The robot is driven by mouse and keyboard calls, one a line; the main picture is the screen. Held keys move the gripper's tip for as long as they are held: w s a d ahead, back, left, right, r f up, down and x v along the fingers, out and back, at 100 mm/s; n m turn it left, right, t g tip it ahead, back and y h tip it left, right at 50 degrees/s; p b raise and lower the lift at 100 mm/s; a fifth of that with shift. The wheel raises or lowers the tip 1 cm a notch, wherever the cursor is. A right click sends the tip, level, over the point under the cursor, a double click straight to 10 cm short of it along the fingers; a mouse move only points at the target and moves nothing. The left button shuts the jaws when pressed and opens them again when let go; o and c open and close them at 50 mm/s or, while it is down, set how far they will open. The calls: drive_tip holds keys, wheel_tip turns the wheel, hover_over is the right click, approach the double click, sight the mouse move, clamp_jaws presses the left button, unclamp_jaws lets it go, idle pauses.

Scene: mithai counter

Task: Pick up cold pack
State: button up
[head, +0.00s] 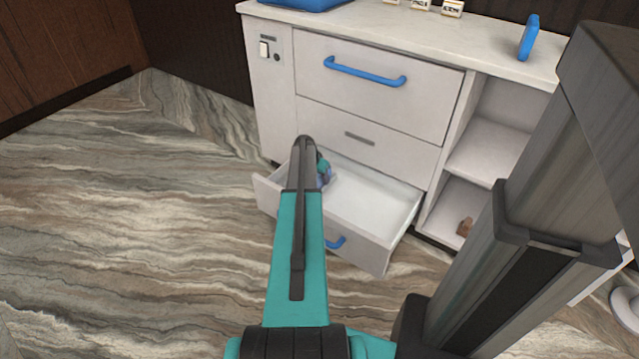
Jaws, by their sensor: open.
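The bottom drawer (376,212) of the white counter is pulled open. A small pale bluish-lavender item, which looks like the cold pack (328,180), lies in its back left part, mostly hidden by my arm. My gripper (322,166), a small teal and dark shape partly behind my arm, is over the drawer's left part, right by this item. It is open, but its fingertips are hard to make out. I cannot tell whether they touch the item.
The drawer front has a blue handle (337,243). A closed upper drawer has another blue handle (365,73). Open shelves at right hold a small brown item (465,227). On the countertop (400,22) are a blue tray (305,4), small labelled blocks (452,8) and an upright blue object (529,38).

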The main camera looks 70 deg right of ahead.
drive_tip(key=shift+c, duration=0.4)
clamp_jaws()
drive_tip(key=shift+r, duration=0.1)
drive_tip(key=shift+r+p, duration=1.35)
drive_tip(key=shift+r, duration=3.85)
